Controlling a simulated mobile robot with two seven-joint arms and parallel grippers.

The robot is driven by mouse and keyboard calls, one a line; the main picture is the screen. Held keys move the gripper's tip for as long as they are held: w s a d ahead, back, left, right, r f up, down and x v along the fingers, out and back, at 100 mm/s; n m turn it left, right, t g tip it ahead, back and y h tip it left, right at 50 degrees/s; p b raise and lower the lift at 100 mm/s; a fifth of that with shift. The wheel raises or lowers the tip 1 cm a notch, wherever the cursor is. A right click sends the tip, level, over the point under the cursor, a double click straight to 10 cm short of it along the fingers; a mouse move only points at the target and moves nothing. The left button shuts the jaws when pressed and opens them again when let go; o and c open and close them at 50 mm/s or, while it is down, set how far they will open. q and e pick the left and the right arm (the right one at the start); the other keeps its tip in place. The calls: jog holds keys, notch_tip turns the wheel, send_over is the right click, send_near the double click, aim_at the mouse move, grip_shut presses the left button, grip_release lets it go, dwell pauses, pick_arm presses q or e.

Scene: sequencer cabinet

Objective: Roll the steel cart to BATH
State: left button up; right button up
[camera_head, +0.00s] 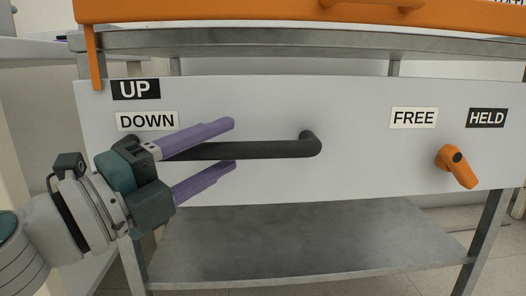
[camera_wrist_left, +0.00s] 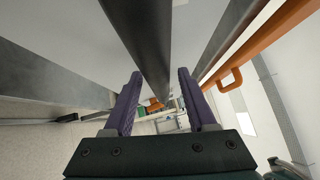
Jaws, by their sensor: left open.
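The steel cart (camera_head: 300,262) stands straight ahead in the head view, with a white front panel (camera_head: 350,160). A black bar handle (camera_head: 265,150) runs across the panel. My left gripper (camera_head: 234,145) is open, with its purple fingers above and below the handle in the head view. In the left wrist view the dark handle (camera_wrist_left: 145,45) runs between the two fingers (camera_wrist_left: 158,75); I cannot tell whether they touch it. An orange lever (camera_head: 460,166) on the panel points down and right, below the HELD label (camera_head: 487,118). No sign reading BATH is legible.
UP (camera_head: 135,89) and DOWN (camera_head: 147,121) labels are at the panel's left, and a FREE label (camera_head: 413,117) is at its right. An orange tray-like object (camera_head: 240,12) sits on the cart's top. A light-coloured surface (camera_head: 35,50) stands close at left. The lower shelf looks empty.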

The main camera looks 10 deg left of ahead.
pick_arm(q)
grip_shut()
dwell(0.5)
dwell(1.0)
